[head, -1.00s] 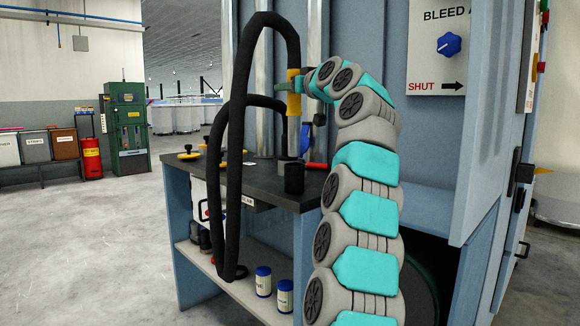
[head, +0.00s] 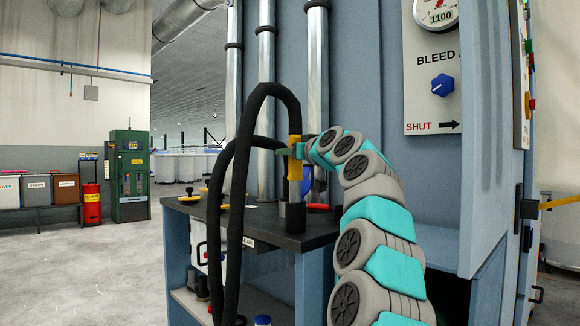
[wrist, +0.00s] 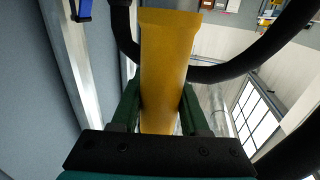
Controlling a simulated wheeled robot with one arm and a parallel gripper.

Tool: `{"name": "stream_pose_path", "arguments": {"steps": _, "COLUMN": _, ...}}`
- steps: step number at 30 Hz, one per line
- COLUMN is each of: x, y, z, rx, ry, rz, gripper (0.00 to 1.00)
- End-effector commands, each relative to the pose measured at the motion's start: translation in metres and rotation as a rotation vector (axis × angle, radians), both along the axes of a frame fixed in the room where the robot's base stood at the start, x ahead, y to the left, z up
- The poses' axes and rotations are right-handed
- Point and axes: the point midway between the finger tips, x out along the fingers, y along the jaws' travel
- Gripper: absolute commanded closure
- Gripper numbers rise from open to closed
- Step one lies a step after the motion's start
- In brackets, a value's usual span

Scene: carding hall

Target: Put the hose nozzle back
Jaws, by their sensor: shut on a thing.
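The hose nozzle (head: 295,158) has a yellow grip and a grey metal end pointing down. A black hose (head: 238,185) leaves its top and loops down to the left. My gripper (head: 297,151) is shut on the yellow grip from the right; in the wrist view the dark green fingers press both sides of the yellow grip (wrist: 168,70). A black cup-shaped holder (head: 295,216) stands on the dark bench top (head: 250,222), directly below the nozzle. The metal end meets the cup's rim in the picture; I cannot tell whether it is inside.
Yellow-topped knobs (head: 188,196) and a red-handled item (head: 318,207) lie on the bench. Upright metal pipes (head: 317,80) and a blue machine cabinet (head: 370,80) stand close behind. A panel with a blue knob (head: 442,85) is at right. Open floor (head: 90,270) lies left.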

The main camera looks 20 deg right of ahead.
Motion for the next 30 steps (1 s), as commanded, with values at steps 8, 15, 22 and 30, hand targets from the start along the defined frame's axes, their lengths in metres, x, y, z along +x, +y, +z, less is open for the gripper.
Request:
{"name": "stream_pose_path", "arguments": {"steps": 8, "x": 0.000, "y": 0.000, "z": -0.025, "rx": 0.002, "ry": 0.000, "rz": 0.002, "gripper": 1.00}}
{"name": "stream_pose_path", "arguments": {"steps": 15, "x": 0.000, "y": 0.001, "z": -0.029, "rx": -0.001, "ry": 0.001, "rz": 0.001, "gripper": 1.00}}
{"name": "stream_pose_path", "arguments": {"steps": 22, "x": 0.000, "y": 0.000, "z": -0.033, "rx": -0.001, "ry": 0.001, "rz": 0.001, "gripper": 1.00}}
{"name": "stream_pose_path", "arguments": {"steps": 30, "x": 0.001, "y": 0.001, "z": -0.032, "rx": 0.000, "ry": 0.002, "rz": 0.001, "gripper": 0.27}}
